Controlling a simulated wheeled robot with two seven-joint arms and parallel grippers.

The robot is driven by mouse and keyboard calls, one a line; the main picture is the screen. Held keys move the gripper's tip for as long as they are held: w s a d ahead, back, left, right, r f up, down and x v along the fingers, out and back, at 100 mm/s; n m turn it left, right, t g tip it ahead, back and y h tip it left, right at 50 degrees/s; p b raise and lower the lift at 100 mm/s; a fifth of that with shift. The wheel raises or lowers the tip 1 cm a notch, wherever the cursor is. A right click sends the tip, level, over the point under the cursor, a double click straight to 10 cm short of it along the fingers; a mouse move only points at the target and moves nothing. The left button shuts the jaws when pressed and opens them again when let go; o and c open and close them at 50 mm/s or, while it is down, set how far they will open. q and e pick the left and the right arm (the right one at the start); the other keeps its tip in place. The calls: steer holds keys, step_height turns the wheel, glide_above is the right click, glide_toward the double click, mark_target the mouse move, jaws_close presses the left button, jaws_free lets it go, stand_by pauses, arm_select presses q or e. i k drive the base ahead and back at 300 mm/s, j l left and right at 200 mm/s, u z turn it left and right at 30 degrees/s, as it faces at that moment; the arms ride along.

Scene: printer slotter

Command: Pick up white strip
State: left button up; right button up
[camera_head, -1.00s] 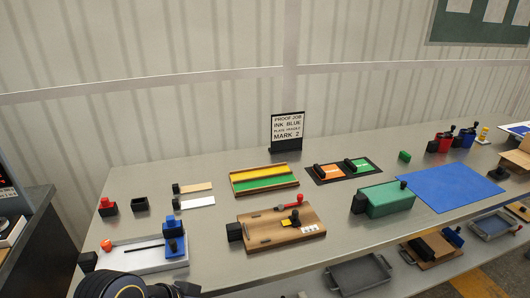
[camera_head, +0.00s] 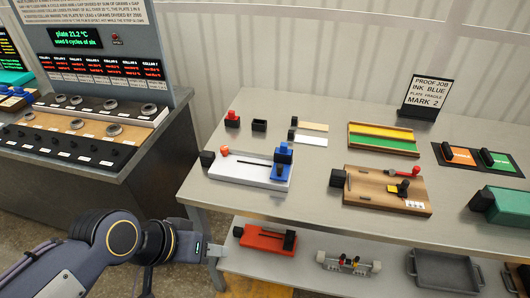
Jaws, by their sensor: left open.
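The white strip (camera_head: 310,140) lies flat on the grey metal table, with a small black block (camera_head: 291,134) at its left end. A tan strip (camera_head: 313,126) with a similar black block lies just behind it. My left gripper (camera_head: 222,249) is in the lower left, off the table's front left corner and well below and left of the white strip. It is open; its fingers are small and hard to make out, and nothing shows between them. My right gripper is out of view.
A white fixture (camera_head: 245,170) with a blue block stands in front of the strips. A wooden board (camera_head: 375,198) and a green-yellow tray (camera_head: 383,140) are to the right. The table's left edge and lower shelf (camera_head: 235,262) are near my left gripper. A sign (camera_head: 425,97) stands behind.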

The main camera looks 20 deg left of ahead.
mark_target(304, 140)
steer(key=i+j+u, duration=0.15)
steer(key=u, duration=0.25)
steer(key=i+j+u, duration=0.1)
steer(key=i+u, duration=0.45)
steer(key=u, duration=0.3)
